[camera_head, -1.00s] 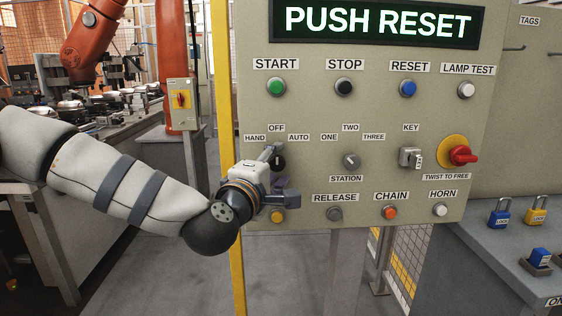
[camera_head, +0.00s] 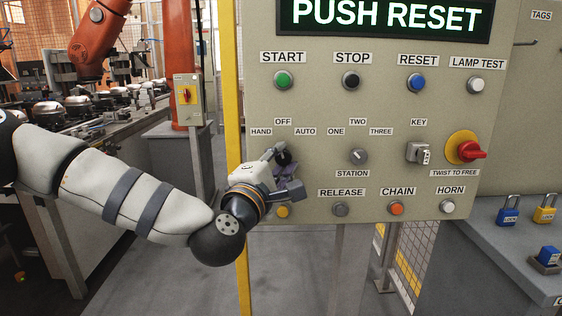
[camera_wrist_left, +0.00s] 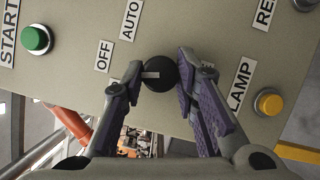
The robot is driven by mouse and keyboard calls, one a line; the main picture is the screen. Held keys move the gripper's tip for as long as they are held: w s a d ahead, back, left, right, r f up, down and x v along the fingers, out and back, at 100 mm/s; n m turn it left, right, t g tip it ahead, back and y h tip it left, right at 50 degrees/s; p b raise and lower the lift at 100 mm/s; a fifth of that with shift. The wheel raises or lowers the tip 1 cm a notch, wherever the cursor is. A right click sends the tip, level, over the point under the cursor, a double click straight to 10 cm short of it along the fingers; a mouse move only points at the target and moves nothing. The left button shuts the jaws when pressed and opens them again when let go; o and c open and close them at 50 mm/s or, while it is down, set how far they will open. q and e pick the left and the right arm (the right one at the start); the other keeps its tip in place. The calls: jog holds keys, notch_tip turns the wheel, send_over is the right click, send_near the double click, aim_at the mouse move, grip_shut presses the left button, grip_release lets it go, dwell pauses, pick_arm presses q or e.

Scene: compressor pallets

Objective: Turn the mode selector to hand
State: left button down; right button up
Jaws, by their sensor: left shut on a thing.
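The mode selector (camera_wrist_left: 160,74) is a round black knob with a white mark, seen in the left wrist view. The mark points left in that picture, roughly between the OFF label (camera_wrist_left: 104,55) and a label partly hidden by a finger. My left gripper (camera_wrist_left: 163,82) has its purple-padded fingers on both sides of the knob, shut on it. In the head view my left gripper (camera_head: 282,165) is at the panel under the HAND, OFF and AUTO labels and mostly covers the knob. My right gripper is not in view.
The panel (camera_head: 320,100) has the station selector (camera_head: 358,156) and key switch (camera_head: 418,152) to the right. A yellow lamp (camera_head: 282,211) is just below my gripper. A red twist knob (camera_head: 470,151) is farther right. A yellow post (camera_head: 233,90) stands at the panel's left edge.

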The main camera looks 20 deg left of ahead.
pick_arm(q)
jog(key=n, duration=0.2)
jog(key=n+t+y+b, duration=0.1)
jog(key=n, duration=0.2)
jog(key=shift+w+f+t, duration=0.1)
jog(key=shift+f+t, duration=0.1)
jog(key=shift+t, duration=0.1)
jog(key=shift+r+n+y+b, duration=0.15)
jog(key=shift+n+y+b, duration=0.3)
jog(key=shift+n, duration=0.15)
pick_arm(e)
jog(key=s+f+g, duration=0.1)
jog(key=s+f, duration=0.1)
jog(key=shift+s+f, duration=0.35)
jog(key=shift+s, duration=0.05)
pick_arm(q)
jog(key=shift+r+n, duration=0.15)
jog(key=shift+n, duration=0.15)
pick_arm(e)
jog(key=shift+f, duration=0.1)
pick_arm(q)
jog(key=c, duration=1.4)
grip_release()
jog(key=shift+o, duration=0.6)
jog(key=v, duration=0.7)
jog(key=shift+s+f, duration=0.2)
jog(key=shift+f, duration=0.1)
